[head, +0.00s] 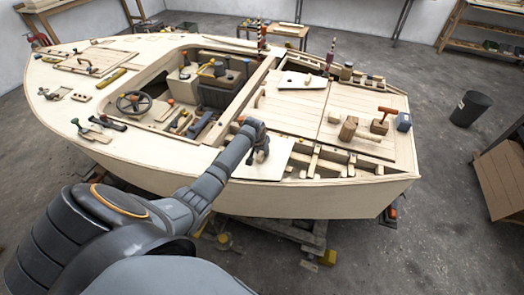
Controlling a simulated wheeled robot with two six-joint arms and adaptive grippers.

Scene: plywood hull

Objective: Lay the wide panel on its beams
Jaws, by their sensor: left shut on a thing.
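The wide panel, a pale flat plywood piece (272,165), is at the near side of the hull, at the left end of an open strip of beams. My left gripper (261,152) is over its upper left part and shut on it; the fingertips are small and partly hidden by my wrist. I cannot tell whether the panel rests on the beams or is held slightly above them. Bare beams (316,160) show to the right of the panel, with dark gaps between them. My right gripper is not in view.
Deck panels (350,108) beyond the beams carry wooden blocks (348,128) and an orange-handled tool (387,112). A small white panel (302,80) lies farther back. The open cockpit with a steering wheel (134,102) is to the left. A dark bin (470,108) stands on the floor.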

